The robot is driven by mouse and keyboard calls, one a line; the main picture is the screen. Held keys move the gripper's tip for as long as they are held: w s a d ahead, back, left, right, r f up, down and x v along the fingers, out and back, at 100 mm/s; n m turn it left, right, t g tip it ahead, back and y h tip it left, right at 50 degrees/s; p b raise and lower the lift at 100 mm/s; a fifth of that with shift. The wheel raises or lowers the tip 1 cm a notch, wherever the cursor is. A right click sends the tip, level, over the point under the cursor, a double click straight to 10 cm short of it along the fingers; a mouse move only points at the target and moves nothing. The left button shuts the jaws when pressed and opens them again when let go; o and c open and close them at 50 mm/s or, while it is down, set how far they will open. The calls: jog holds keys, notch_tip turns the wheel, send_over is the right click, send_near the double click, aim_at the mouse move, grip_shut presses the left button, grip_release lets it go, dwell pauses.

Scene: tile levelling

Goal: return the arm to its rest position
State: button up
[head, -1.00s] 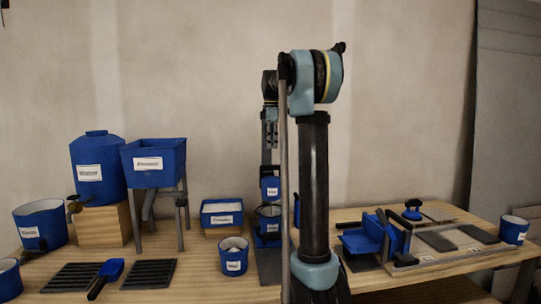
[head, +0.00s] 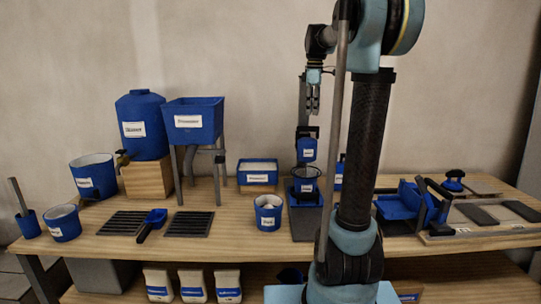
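My arm (head: 360,150) stands upright in front of the table, right of the middle of the head view. Its upper end bends over, and my gripper (head: 313,103) hangs with its fingers downward. In the picture it lies just above the blue mixer head (head: 307,148), in front of its grey post. I see no object in the gripper, but the fingers are small and dark against the post, so their opening is unclear. The arm hides part of the table and a blue item behind it.
The wooden table (head: 265,225) carries a blue tank (head: 143,125), a hopper (head: 193,118), a blue cup (head: 268,212), dark grates (head: 188,224) and a scoop (head: 152,222). Blue tools (head: 415,203) and tiles (head: 475,215) lie right. Bags (head: 192,286) stand on the lower shelf.

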jog(key=s+f+m+t, duration=0.1)
jog(key=s+f+m, duration=1.3)
jog(key=s+f, duration=1.7)
jog(key=s, duration=0.4)
jog(key=shift+s+d+f+m+t, duration=0.15)
jog(key=shift+s+f+m+t, duration=0.15)
jog(key=shift+s+f+t, duration=0.1)
jog(key=shift+w+f, duration=0.15)
jog(key=shift+w, duration=0.3)
